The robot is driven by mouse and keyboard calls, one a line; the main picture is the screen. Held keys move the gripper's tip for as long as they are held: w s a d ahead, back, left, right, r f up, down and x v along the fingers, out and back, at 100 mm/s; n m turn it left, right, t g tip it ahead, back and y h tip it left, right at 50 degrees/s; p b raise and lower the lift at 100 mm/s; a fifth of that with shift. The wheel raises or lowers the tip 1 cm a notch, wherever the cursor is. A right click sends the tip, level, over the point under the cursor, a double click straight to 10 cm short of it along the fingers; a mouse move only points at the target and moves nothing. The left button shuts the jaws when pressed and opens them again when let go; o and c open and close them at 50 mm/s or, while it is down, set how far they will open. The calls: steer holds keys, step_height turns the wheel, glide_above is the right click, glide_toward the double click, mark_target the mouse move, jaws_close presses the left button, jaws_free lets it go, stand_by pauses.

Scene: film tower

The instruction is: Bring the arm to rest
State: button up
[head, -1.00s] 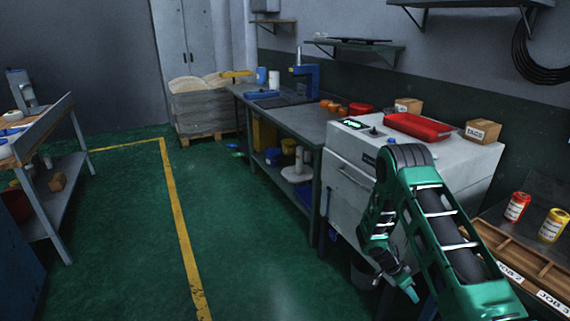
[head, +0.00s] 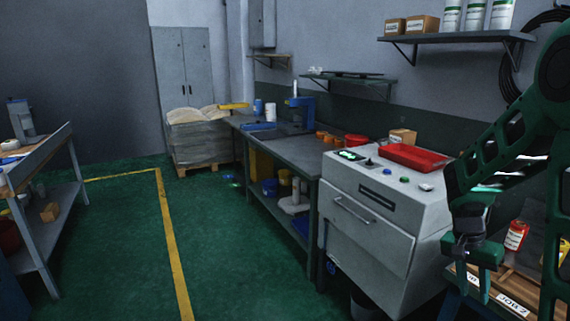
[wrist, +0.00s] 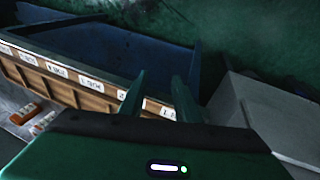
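My green arm (head: 512,125) is folded at the right side of the head view. My gripper (head: 484,285) hangs below the wrist, fingers down, beside the white machine (head: 385,215) and in front of the labelled wooden rack. In the wrist view my gripper (wrist: 158,85) shows two green fingers standing apart, with nothing between them. The gripper looks open and empty. The wooden rack (wrist: 85,92) with white labels lies beyond and to the left of the fingers there.
A red tray (head: 413,157) and a cardboard box (head: 402,137) sit on the machine. A red-and-white jar (head: 516,236) stands by the rack. A shelf (head: 455,38) holds boxes and canisters above. The green floor (head: 105,240) at left is open, crossed by a yellow line.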

steer(key=s+a+r+n+y, duration=0.1)
steer(key=s+r, duration=0.4)
steer(key=s, duration=0.6)
steer(key=s+a+r+n+t+y, duration=0.1)
steer(key=s+a+r+n, duration=0.3)
steer(key=s, duration=0.8)
steer(key=a+r+y, duration=0.1)
steer(key=a, duration=0.1)
steer(key=shift+s+a+r+y, duration=0.15)
steer(key=shift+a+y, duration=0.15)
steer(key=shift+w+f, duration=0.25)
steer(key=shift+w, duration=0.4)
steer(key=shift+o, duration=0.2)
steer(key=shift+s, duration=0.1)
